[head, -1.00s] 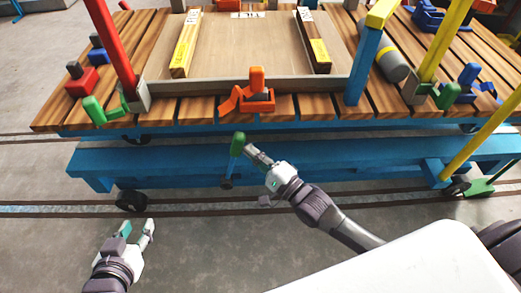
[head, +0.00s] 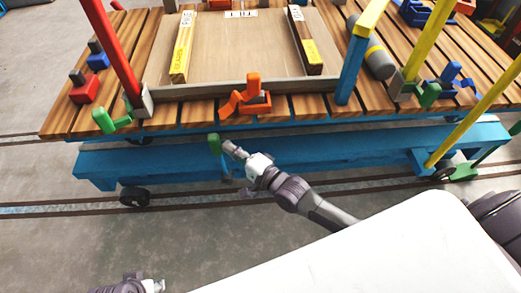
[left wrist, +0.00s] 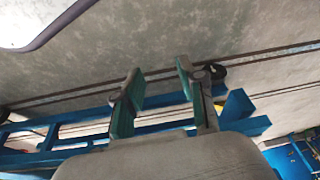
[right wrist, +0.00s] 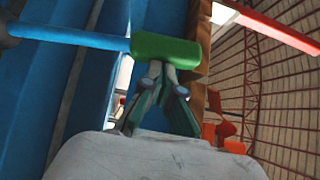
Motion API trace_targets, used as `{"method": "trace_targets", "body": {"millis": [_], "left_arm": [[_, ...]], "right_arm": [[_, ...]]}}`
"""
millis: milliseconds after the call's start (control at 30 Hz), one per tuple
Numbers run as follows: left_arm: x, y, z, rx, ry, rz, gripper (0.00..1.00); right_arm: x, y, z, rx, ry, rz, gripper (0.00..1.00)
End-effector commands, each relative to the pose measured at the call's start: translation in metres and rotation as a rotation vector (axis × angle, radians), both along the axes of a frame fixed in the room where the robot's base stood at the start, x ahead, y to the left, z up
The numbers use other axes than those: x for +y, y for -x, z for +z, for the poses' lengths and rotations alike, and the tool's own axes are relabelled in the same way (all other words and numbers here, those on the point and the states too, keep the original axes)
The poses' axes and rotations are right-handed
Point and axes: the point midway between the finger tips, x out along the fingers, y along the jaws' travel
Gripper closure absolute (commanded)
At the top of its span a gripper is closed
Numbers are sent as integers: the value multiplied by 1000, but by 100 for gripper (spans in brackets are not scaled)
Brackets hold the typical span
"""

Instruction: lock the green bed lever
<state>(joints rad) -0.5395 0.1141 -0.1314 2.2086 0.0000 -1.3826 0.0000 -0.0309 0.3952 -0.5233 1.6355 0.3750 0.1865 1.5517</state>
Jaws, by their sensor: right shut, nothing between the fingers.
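The bed lever has a green handle (head: 214,144) on a blue rod at the front of the blue cart frame. In the head view it leans a little to the left. In the right wrist view the green handle (right wrist: 165,46) lies across the fingertips, with its blue rod running left. My right gripper (head: 229,148) is shut and empty, its tips against or very close to the handle's right side. My left gripper (left wrist: 158,80) is open and empty, away from the lever; in the head view only a part shows at the bottom edge.
The lever hangs in front of the lower blue beam (head: 310,152). Above it is the slatted wooden bed (head: 190,113) with an orange clamp (head: 252,100), a green clamp (head: 112,121) and a red post (head: 115,50). Floor (head: 60,245) in front of the cart is clear.

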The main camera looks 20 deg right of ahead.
Motion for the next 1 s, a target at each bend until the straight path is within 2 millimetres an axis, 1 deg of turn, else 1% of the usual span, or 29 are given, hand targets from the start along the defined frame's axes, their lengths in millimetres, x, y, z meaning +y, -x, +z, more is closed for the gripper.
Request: {"method": "trace_targets", "body": {"millis": [33,100,300,500,600,800,1000], "left_arm": [[0,-1,-6,6,0,-1,60],[-1,-2,-16,10,0,-1,60],[-1,-2,-31,16,-1,-3,60],[-1,-2,-32,14,0,-3,60],[-1,-2,-31,14,0,-3,60],[-1,-2,-29,15,0,-2,60],[-1,-2,-29,15,0,-2,60]], "right_arm": [[6,-2,5,-2,-5,1,100],[12,-4,5,-2,-5,0,100],[36,-11,4,-1,-6,1,100],[55,-16,1,-2,-5,0,100],[61,-18,0,-1,-4,0,100],[69,-20,-2,-1,-4,1,100],[72,-20,-2,0,-4,4,100]]}}
